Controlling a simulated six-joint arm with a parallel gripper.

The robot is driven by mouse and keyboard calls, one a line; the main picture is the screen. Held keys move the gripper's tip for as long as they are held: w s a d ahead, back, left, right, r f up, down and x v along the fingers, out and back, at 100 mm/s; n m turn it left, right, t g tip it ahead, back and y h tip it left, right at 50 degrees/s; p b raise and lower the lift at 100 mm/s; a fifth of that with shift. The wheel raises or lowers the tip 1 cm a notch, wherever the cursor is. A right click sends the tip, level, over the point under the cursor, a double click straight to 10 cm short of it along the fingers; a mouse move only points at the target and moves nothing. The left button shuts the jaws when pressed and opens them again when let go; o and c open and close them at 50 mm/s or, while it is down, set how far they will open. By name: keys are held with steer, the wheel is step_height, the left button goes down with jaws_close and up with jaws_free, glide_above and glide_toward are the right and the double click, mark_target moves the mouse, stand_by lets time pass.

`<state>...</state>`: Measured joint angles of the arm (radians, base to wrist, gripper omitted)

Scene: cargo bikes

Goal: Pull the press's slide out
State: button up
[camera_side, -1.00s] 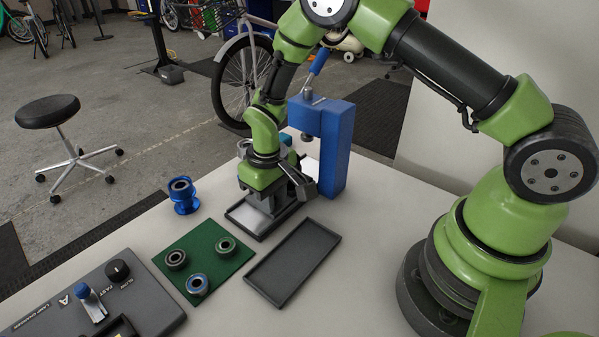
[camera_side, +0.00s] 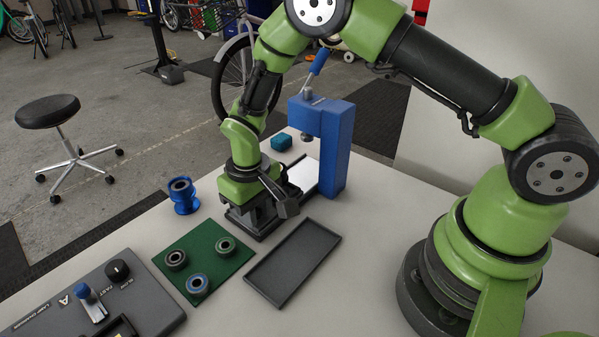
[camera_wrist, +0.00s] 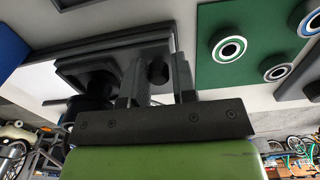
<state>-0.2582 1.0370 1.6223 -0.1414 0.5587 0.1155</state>
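The blue press (camera_side: 337,150) stands at the table's back, with its blue lever tilted up. A dark-edged rail with a light top (camera_side: 305,172) runs from under it toward the front left. My gripper (camera_side: 257,222) points down over the rail's outer end, clear of the press head. The wrist view shows my fingers (camera_wrist: 160,88) on either side of the end of the dark grey slide (camera_wrist: 100,66), apparently shut on it. The finger contact is partly hidden. In the side view my gripper mostly covers the slide. The light rail lies bare between it and the press.
A blue spool-shaped part (camera_side: 183,196) stands at left. A green mat (camera_side: 222,268) with ring-shaped parts and an empty dark tray (camera_side: 293,262) lie in front. A control box (camera_side: 140,300) is front left.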

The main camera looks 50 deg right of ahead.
steer(key=shift+o, duration=0.8)
steer(key=shift+r, duration=3.75)
steer(key=shift+r, duration=0.15)
steer(key=s+d+r+m+t+y, duration=0.1)
steer(key=s+d+r+t, duration=0.15)
steer(key=r, duration=0.55)
steer(key=s+d+r+m+t, duration=0.1)
steer(key=s+r, duration=0.3)
steer(key=r, duration=0.4)
steer(key=s+d+r+m+t, duration=0.1)
steer(key=s+r+t, duration=0.1)
steer(key=s, duration=0.4)
steer(key=s+d+r+m+t+y, duration=0.1)
steer(key=s+r, duration=0.1)
steer(key=s, duration=0.5)
steer(key=shift+d+r+t, duration=0.35)
